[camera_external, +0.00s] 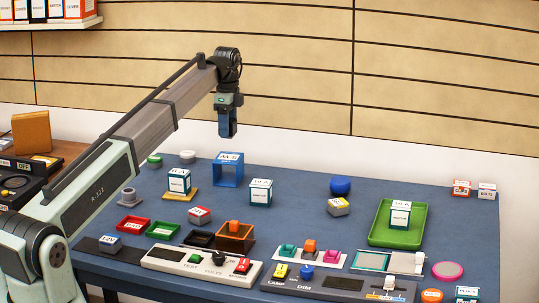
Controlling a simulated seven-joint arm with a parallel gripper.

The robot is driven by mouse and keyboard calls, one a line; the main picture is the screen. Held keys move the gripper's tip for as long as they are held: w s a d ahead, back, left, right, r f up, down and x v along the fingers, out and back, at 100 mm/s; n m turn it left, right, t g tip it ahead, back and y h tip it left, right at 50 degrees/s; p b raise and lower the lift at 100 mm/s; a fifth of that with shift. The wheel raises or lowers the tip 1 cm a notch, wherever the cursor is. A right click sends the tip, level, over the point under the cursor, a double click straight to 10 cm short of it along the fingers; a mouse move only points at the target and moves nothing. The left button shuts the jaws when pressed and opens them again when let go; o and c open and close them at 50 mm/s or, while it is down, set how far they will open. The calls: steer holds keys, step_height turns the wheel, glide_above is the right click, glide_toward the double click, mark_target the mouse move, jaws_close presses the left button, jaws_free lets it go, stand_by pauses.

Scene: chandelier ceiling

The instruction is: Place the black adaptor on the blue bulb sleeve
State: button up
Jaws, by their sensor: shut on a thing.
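My gripper (228,126) hangs pointing down, high above the back left of the blue table. It is shut on a small dark piece, mostly hidden by the fingers; I cannot tell whether it is the black adaptor. A blue open-fronted box (228,172) with a white label on top stands upright below it, well apart, and looks like the blue bulb sleeve. White-and-teal labelled boxes stand on a yellow base (181,195), on the bare table (260,192) and on a green tray (384,238).
A blue round knob-like thing (340,185) and a yellow-white block (338,207) stand right of centre. Red (134,223) and green (163,229) trays and an orange-brown box (235,236) lie at front left. Switch panels (200,263) line the front.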

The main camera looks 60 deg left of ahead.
mark_target(228, 158)
steer(key=shift+f, duration=3.1)
steer(key=shift+f, duration=0.1)
steer(key=o, duration=1.1)
steer(key=shift+c, duration=0.2)
step_height(228, 158, up, 12)
steer(key=shift+r, duration=0.1)
